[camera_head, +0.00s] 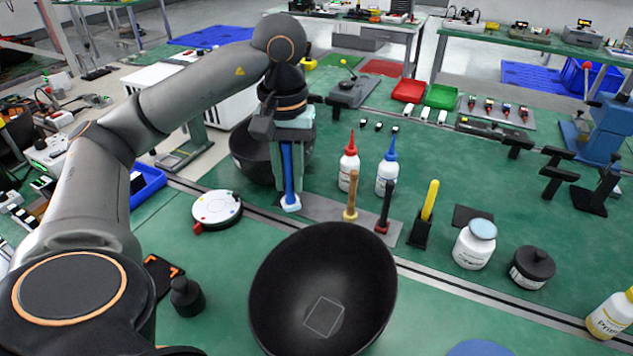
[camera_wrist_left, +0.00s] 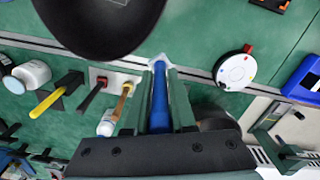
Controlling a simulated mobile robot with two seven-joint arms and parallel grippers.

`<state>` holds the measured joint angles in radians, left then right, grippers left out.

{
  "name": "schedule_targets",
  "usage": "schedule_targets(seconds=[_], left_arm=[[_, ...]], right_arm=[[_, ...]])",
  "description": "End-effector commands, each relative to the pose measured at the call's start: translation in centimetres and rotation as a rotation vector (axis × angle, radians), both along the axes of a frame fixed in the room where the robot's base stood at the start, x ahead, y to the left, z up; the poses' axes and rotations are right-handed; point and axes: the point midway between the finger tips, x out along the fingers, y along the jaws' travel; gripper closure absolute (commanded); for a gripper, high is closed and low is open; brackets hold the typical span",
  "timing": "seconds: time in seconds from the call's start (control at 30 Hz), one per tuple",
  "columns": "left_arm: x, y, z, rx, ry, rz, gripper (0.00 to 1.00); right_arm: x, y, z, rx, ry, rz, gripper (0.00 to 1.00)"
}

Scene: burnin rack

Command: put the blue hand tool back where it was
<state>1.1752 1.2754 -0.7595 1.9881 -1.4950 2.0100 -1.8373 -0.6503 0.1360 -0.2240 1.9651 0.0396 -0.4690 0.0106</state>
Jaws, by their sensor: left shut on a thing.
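The blue hand tool (camera_head: 288,168) hangs upright in my left gripper (camera_head: 291,138), its pale blue foot pointing down. In the left wrist view the blue tool (camera_wrist_left: 159,98) lies between the two green fingers of my left gripper (camera_wrist_left: 158,85), which is shut on it. The foot is over or at the left end of a grey plate (camera_head: 318,208); I cannot tell whether it touches. On this plate a wooden-handled tool (camera_head: 351,193) and a dark-handled tool with a red foot (camera_head: 386,206) stand upright to the right. My right gripper is not in view.
A large black bowl (camera_head: 275,300) stands in front, and another dark bowl (camera_head: 246,158) is behind my left gripper. Red-capped (camera_head: 348,170) and blue-capped (camera_head: 388,175) bottles stand close behind the plate. A white round device (camera_head: 216,209) lies left. A yellow-handled tool (camera_head: 430,202) stands right.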

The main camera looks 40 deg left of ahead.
Motion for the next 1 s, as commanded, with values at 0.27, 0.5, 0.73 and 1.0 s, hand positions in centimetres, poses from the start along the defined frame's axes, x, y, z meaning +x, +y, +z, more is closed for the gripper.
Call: schedule_targets(seconds=[0.27, 0.5, 0.73, 1.0], left_arm=[[3.7, 1.3, -2.0, -0.004, 0.002, 0.002, 1.0], [8.4, 3.0, -4.0, -0.004, 0.003, 0.002, 1.0], [11.5, 4.3, -8.1, -0.001, 0.003, 0.001, 1.0], [12.9, 4.8, -9.8, -0.001, 0.002, 0.0, 1.0]], right_arm=[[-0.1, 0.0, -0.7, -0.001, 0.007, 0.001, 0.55], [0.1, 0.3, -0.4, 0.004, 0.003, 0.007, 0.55], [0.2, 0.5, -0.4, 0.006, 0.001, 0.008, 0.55], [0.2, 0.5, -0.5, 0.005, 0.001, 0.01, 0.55]])
